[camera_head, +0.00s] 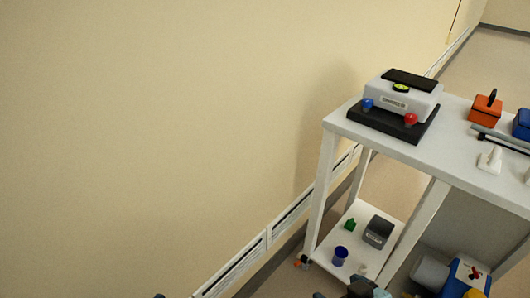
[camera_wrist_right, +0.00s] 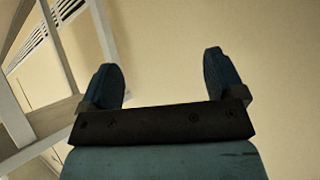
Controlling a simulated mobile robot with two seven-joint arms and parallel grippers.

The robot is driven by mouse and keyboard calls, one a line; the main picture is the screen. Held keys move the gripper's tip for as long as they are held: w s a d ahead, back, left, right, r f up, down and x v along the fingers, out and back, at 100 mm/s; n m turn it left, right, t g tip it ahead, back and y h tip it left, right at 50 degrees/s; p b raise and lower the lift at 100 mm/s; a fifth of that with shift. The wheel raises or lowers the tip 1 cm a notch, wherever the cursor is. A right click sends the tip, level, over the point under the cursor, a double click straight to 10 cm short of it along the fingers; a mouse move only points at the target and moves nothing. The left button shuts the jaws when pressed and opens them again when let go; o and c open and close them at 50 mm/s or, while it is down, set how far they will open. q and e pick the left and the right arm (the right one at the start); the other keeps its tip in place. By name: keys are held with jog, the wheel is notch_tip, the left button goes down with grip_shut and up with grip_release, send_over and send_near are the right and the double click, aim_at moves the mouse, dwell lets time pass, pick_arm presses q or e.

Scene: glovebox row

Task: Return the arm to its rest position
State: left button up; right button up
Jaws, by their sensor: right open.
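My right gripper (camera_wrist_right: 160,70) is open in the right wrist view, its two blue fingers wide apart with nothing between them. Behind the fingers is plain beige wall, and the white frame of a stand shows at the left of that view. In the head view only small dark and teal bits, likely parts of my arms, show at the bottom edge. I do not make out my left gripper there.
A white table (camera_head: 459,165) stands at the right with a grey and black device (camera_head: 403,94), an orange box (camera_head: 485,111) and a blue box (camera_head: 522,124). Its lower shelf (camera_head: 335,236) holds a blue cup (camera_head: 340,256) and a grey box (camera_head: 378,231). Bare wall fills the left.

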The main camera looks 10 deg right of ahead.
pick_arm(q)
notch_tip(320, 180, up, 5)
jog(key=d+t+h+b, duration=0.2)
pick_arm(e)
jog(key=w+a+r+t+y, duration=0.2)
jog(key=a+r+t+y, duration=0.2)
jog(key=a+t, duration=0.2)
pick_arm(q)
jog(key=s+a+r+g+y+p, duration=0.3)
jog(key=r+p, duration=0.5)
jog(key=p, duration=2.5)
jog(key=a+g+y, duration=0.1)
jog(key=a+g, duration=0.1)
jog(key=a, duration=0.1)
jog(key=shift+s+a, duration=0.3)
jog(key=shift+s, duration=0.1)
pick_arm(e)
jog(key=s+d+r+g+h, duration=0.4)
jog(key=d+r+g, duration=0.1)
jog(key=r, duration=0.3)
jog(key=shift+d, duration=0.85)
jog(key=shift+c, duration=0.4)
